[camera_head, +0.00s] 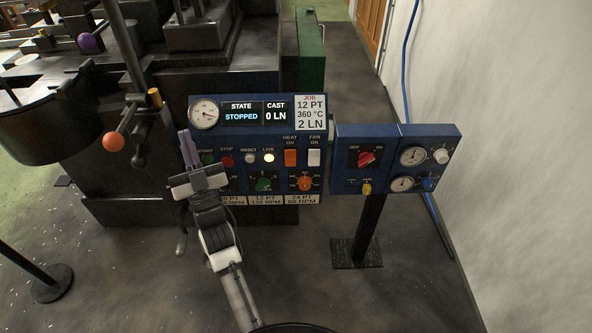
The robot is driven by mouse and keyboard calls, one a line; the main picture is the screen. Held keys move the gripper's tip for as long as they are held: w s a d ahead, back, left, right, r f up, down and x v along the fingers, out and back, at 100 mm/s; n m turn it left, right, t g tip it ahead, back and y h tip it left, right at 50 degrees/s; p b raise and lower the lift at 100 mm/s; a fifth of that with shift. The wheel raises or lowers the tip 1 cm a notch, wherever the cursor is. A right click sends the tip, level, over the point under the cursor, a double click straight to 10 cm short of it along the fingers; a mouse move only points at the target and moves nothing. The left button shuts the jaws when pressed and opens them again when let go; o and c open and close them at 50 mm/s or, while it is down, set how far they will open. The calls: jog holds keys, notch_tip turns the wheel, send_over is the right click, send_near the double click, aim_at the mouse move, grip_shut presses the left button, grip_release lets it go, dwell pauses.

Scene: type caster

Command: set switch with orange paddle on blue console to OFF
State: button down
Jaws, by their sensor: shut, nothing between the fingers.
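The blue console (195,104) stands in the middle of the camera view, with a gauge and a STATE screen at its top. The switch with the orange paddle (291,158) is on its right part, under the label HEAT ON. Its tilt is too small to tell. My gripper (184,136) is shut and empty, its fingers pointing up in front of the console's left edge. It is well to the left of the orange paddle, with the START and STOP buttons between them. My gripper and arm hide the lower left of the console.
A white paddle (314,158) under FAN ON sits just right of the orange one. Below are an orange knob (305,182) and a green knob (263,184). A second blue box (385,134) with a red switch stands on a post at right. Machine levers with balls rise at left.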

jog(key=d+f+m+g+h, duration=0.1)
jog(key=d+f+h, duration=0.4)
jog(key=d+f, duration=0.5)
jog(key=d+f+m+g+h, duration=0.1)
jog(key=d+f+h, duration=0.4)
jog(key=d+f, duration=0.6)
notch_tip(320, 180, down, 5)
jog(key=shift+f+m+g+p, duration=0.1)
jog(key=shift+m+g+p, duration=0.25)
jog(key=shift+m, duration=0.55)
jog(key=p, duration=0.3)
send_near(290, 159)
notch_tip(290, 159, up, 4)
jog(key=w, duration=0.2)
jog(key=w+f, duration=0.1)
jog(key=w, duration=0.1)
jog(key=shift+w+a+f, duration=0.1)
jog(key=shift+w+a, duration=0.05)
jog(key=shift+w+f, duration=0.25)
jog(key=shift+w, duration=0.25)
